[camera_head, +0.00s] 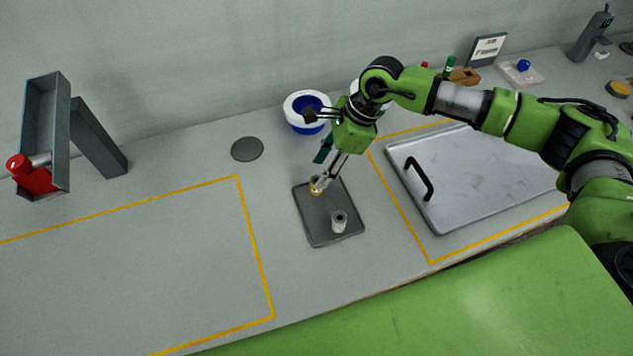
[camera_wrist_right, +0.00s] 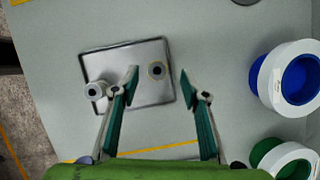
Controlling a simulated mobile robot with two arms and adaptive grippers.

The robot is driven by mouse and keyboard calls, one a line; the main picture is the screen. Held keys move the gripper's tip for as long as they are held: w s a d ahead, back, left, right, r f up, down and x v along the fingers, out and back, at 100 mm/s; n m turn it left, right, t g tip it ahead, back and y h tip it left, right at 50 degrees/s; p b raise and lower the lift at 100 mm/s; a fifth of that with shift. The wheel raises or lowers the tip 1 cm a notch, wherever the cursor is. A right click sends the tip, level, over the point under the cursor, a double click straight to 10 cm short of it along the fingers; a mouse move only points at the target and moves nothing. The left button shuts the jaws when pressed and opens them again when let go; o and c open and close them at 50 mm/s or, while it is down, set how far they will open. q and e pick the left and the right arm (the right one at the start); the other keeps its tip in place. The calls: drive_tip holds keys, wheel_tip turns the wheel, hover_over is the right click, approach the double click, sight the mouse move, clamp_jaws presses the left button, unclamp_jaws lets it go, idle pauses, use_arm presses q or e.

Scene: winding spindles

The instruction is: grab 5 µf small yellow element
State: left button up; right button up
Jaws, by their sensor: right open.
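A small yellow-rimmed element (camera_head: 316,191) stands on a dark square tray (camera_head: 312,229). In the right wrist view the element (camera_wrist_right: 157,70) shows from above as a tan ring with a dark centre. My right gripper (camera_head: 322,178) points down over it, and its two open fingers (camera_wrist_right: 160,74) lie on either side of the element in the wrist view, with gaps. I cannot tell the exact height of the fingertips. A grey-white element (camera_head: 339,222) stands nearer the tray's front edge, left of the fingers in the wrist view (camera_wrist_right: 95,90). No marking is readable. My left gripper is not in view.
A blue-and-white round container (camera_head: 296,103) stands behind the tray; a green-and-white one (camera_wrist_right: 290,160) shows in the wrist view. A grey disc (camera_head: 247,149) lies left. A metal tray with a black handle (camera_head: 420,180) lies right. The yellow-lined area at left is clear.

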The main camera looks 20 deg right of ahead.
sight(316, 180)
drive_tip(key=shift+s+a+f+p, duration=0.1)
drive_tip(key=shift+a+f+p, duration=0.05)
drive_tip(key=shift+f+p, duration=0.25)
drive_tip(key=p+x, duration=0.1)
drive_tip(key=x, duration=0.2)
drive_tip(key=shift+s+f, duration=0.15)
drive_tip(key=shift+f, duration=0.1)
drive_tip(key=shift+a+f, duration=0.1)
drive_tip(key=shift+f, duration=0.25)
drive_tip(key=c, duration=1.2)
drive_tip(key=shift+o, duration=0.2)
drive_tip(key=shift+r, duration=0.1)
